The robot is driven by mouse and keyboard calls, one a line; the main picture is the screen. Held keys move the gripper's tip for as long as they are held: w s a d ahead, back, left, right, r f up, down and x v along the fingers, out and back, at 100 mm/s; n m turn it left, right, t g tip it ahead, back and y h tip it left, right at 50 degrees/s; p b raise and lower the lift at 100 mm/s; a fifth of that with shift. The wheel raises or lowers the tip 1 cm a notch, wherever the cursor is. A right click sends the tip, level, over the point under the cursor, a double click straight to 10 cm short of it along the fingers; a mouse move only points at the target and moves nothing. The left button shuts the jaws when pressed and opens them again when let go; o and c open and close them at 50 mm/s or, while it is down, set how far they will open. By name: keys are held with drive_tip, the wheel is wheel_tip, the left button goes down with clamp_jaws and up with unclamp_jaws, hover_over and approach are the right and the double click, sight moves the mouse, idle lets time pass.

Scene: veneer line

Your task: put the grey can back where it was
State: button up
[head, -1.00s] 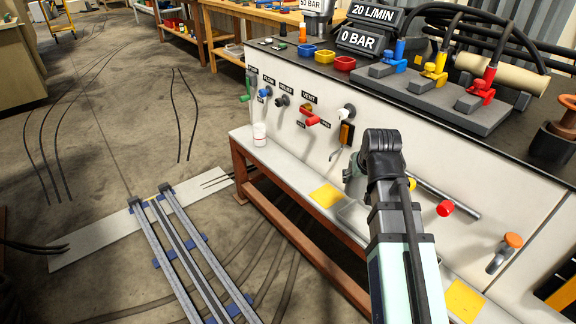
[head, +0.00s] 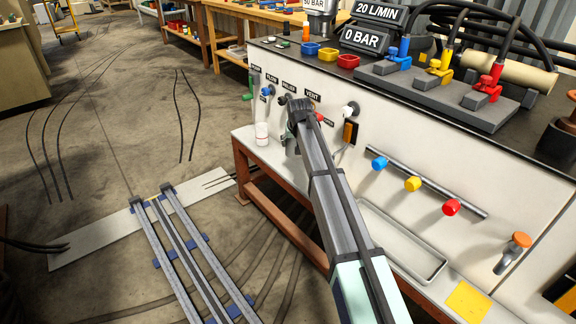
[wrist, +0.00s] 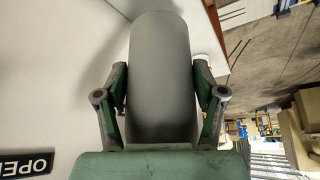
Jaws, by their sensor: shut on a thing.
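The grey can (wrist: 160,60) fills the middle of the wrist view. My gripper (wrist: 160,88) is shut on it, with a green finger pressed on each side. In the head view my gripper (head: 287,139) is at the left part of the white panel, near the VENT label, above the shelf. My own arm hides most or all of the can there, so I cannot tell its gap to the shelf.
A white container (head: 262,134) stands on the shelf just left of my gripper. A shallow tray (head: 436,270) and a yellow square (head: 467,301) lie to the right. Coloured knobs (head: 413,184) and a red handle stick out of the panel (head: 345,165).

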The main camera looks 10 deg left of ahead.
drive_tip(key=w+a, duration=0.3)
drive_tip(key=w, duration=0.5)
drive_tip(key=shift+s+f+b, duration=0.15)
drive_tip(key=shift+f+b, duration=1.05)
drive_tip(key=shift+f, duration=3.9)
drive_tip(key=o, duration=1.6)
drive_tip(key=shift+f, duration=0.15)
drive_tip(key=shift+c, duration=0.2)
drive_tip(key=p+v, duration=0.1)
drive_tip(key=v, duration=0.5)
drive_tip(key=p+v, duration=0.1)
drive_tip(key=v, duration=0.5)
drive_tip(key=shift+s+a, duration=0.1)
drive_tip(key=shift+a, duration=0.1)
